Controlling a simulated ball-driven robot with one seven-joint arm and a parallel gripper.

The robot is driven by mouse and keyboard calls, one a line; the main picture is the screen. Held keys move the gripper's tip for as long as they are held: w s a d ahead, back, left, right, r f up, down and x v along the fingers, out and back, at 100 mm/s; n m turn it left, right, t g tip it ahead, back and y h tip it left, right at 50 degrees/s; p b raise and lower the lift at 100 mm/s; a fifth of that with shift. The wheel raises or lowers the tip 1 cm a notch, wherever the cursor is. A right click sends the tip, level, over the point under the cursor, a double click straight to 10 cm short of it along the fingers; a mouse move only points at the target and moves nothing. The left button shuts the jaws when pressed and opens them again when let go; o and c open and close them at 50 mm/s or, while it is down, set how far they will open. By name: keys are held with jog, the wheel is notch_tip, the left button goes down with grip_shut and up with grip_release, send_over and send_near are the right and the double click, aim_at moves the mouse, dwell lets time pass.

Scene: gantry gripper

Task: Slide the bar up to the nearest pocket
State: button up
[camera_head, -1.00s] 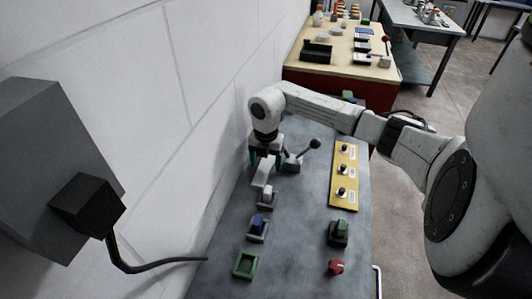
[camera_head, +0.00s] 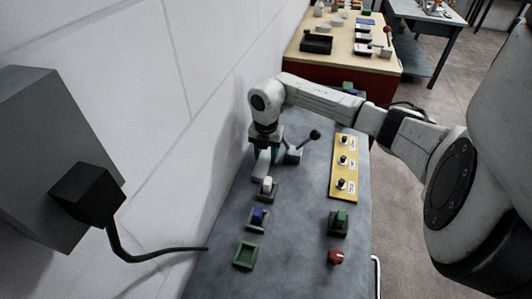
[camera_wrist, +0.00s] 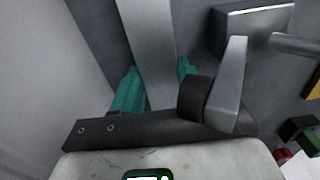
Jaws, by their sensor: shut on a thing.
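The pale grey bar (camera_head: 262,162) is at the wall side of the grey bench, below my gripper (camera_head: 264,152). In the wrist view the bar (camera_wrist: 148,45) runs between the teal fingers of my gripper (camera_wrist: 157,88), which is shut on it. The bar's lower end and any contact with the bench are hidden. Nearer the camera are a white-topped block (camera_head: 267,185) on a grey base, a blue block (camera_head: 258,215) in a grey holder, and an empty green open-topped frame (camera_head: 246,256). I cannot tell which of these is a pocket.
A lever with a dark ball (camera_head: 315,134) stands close right of my gripper. A yellow panel (camera_head: 344,168) with several knobs, a green-topped block (camera_head: 338,221) and a red knob (camera_head: 336,256) line the right side. The wall (camera_head: 195,125) is close on the left.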

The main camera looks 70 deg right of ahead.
aim_at(266, 155)
grip_shut()
jog(key=o, duration=1.2)
grip_release()
jog(key=shift+r, duration=0.15)
notch_tip(266, 155, up, 11)
jog(key=b, duration=0.2)
jog(key=shift+f, duration=0.2)
